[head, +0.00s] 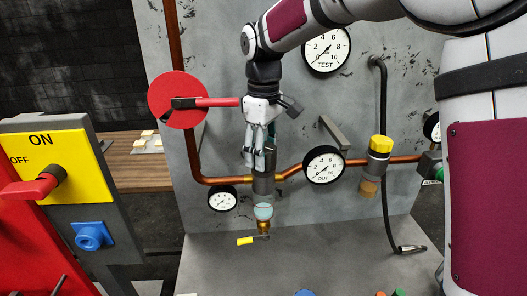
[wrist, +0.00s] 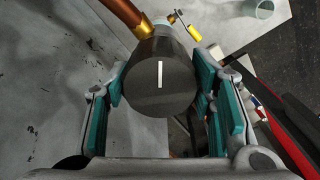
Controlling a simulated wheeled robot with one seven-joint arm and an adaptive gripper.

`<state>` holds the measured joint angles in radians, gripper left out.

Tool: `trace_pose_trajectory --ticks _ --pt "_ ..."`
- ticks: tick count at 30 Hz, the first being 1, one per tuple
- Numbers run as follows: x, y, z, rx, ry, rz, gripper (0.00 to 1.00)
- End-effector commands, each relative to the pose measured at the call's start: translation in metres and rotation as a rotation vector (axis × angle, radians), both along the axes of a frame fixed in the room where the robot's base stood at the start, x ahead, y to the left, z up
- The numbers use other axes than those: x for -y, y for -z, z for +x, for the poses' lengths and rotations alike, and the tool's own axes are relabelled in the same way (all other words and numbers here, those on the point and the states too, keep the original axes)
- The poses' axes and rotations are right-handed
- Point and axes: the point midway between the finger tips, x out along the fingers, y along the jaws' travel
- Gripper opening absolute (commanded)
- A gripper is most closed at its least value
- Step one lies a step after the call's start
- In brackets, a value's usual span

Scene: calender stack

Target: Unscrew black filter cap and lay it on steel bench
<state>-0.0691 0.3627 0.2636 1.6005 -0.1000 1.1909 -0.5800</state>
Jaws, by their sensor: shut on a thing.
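The black filter cap (wrist: 160,85) fills the middle of the wrist view, its round top facing the camera with a white line running up and down on it. My gripper (wrist: 160,90) is shut on the cap, with teal pads at its left and right sides. In the head view my gripper (head: 258,160) points down over the filter body (head: 263,187), and its fingers mostly hide the cap. The cap appears in line with the filter; I cannot tell whether its thread is engaged. The grey steel bench (head: 330,255) lies below.
A clear bowl (head: 263,211) and a yellow-handled valve (head: 246,240) hang under the filter. Copper pipe (head: 222,180) and the OUT gauge (head: 323,165) are close by. A red lever (head: 215,102) reaches toward my wrist. The bench's middle is clear; small coloured things sit at its front edge.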

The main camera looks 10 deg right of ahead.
Motion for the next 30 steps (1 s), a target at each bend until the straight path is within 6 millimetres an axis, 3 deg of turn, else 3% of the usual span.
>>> trace_pose_trajectory --ticks 9,18,25,30 --pt "-0.0003 0.0017 -0.001 -0.004 -0.174 0.001 0.21" --pt "-0.0004 0.002 -0.0011 -0.006 -0.196 0.0 0.21" --pt "0.0001 0.002 -0.0012 -0.006 -0.36 0.0 0.21" --pt "-0.0001 0.0023 -0.0012 -0.006 -0.38 0.0 0.21"
